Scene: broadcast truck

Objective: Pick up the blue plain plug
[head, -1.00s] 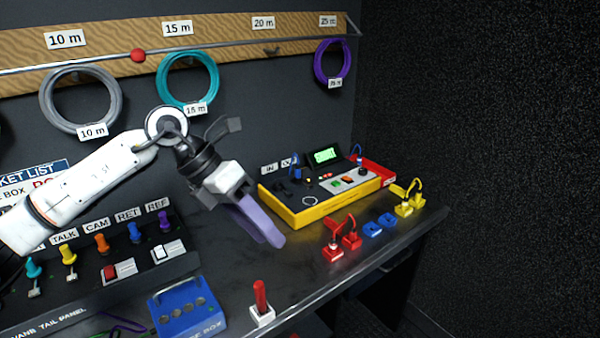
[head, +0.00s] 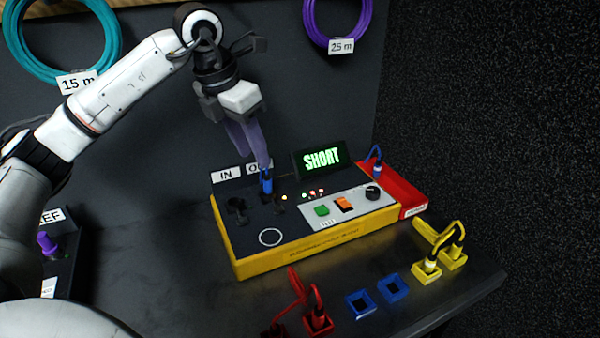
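A yellow tester box (head: 330,246) stands on the bench with its screen reading SHORT. One blue plug (head: 266,184) stands upright at the OUT position on its top. A second blue plug (head: 376,167) with a dark blue cable loop is at the red tray on the box's right end. I cannot tell which of the two is plain. My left gripper (head: 257,160) points down, its purple fingertips right above or at the top of the OUT plug. Whether the fingers have closed on it is unclear. My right gripper is not in view.
Red plugs (head: 318,320), empty blue sockets (head: 393,289) and yellow plugs (head: 427,268) line the bench's front edge. A dark wall stands behind, with a teal coil (head: 112,45) and a purple coil (head: 311,22) hanging.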

